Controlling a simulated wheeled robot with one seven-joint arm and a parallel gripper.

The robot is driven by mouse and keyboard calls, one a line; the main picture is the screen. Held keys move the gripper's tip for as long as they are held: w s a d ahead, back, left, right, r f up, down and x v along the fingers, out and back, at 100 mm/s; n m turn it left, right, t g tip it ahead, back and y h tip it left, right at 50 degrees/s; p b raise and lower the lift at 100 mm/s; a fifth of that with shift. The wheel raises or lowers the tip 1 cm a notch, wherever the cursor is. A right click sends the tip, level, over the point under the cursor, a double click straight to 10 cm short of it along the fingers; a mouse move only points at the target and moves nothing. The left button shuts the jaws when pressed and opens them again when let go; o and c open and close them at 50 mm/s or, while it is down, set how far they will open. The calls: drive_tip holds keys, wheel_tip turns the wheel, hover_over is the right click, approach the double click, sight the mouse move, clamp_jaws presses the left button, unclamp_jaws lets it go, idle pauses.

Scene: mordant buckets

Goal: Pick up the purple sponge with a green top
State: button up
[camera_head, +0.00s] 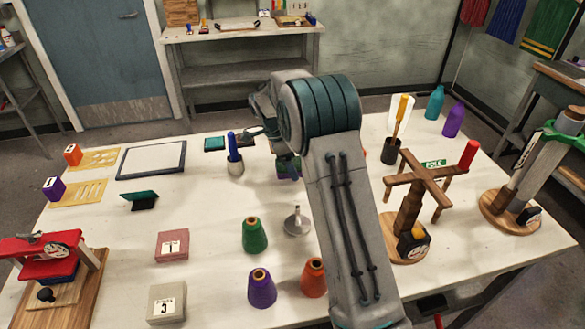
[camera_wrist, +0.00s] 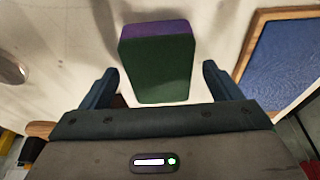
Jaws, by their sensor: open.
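The purple sponge with a green top (camera_wrist: 158,68) is in the middle of the wrist view, its dark green face toward the camera and a purple strip along its far edge. My gripper (camera_wrist: 158,80) is open, with one finger on each side of the sponge and a visible gap to both. In the head view, my gripper (camera_head: 284,152) points down over the table behind my arm. A purple bit of the sponge (camera_head: 286,170) shows just below it, and the rest is hidden.
A blue framed panel (camera_wrist: 285,62) lies right of the sponge in the wrist view. On the white table (camera_head: 205,210), a cup with a blue handle (camera_head: 235,160) stands left of my gripper. A metal funnel-like piece (camera_head: 297,222) and a green spool (camera_head: 254,236) stand nearer.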

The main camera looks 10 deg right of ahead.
drive_tip(key=shift+c, duration=0.4)
drive_tip(key=c, duration=1)
drive_tip(key=shift+r, duration=0.15)
drive_tip(key=shift+r+p, duration=0.2)
drive_tip(key=shift+p, duration=0.25)
drive_tip(key=shift+w+r, duration=0.1)
drive_tip(key=shift+r, duration=0.3)
drive_tip(key=r, duration=0.1)
drive_tip(key=r+b, duration=0.1)
drive_tip(key=r, duration=0.1)
drive_tip(key=shift+s+d+r, duration=0.1)
drive_tip(key=shift+s+r, duration=0.1)
drive_tip(key=shift+s, duration=0.05)
drive_tip(key=s+d+r+b, duration=0.1)
drive_tip(key=s+r, duration=0.1)
drive_tip(key=s, duration=0.1)
drive_tip(key=s+d+r, duration=0.1)
drive_tip(key=s+r, duration=0.1)
drive_tip(key=s, duration=0.2)
drive_tip(key=s+d+r+b, duration=0.1)
drive_tip(key=s+r, duration=0.1)
drive_tip(key=s, duration=0.1)
drive_tip(key=shift+s+d+r+b, duration=0.3)
drive_tip(key=shift+s+d+b, duration=0.05)
drive_tip(key=shift+d, duration=0.05)
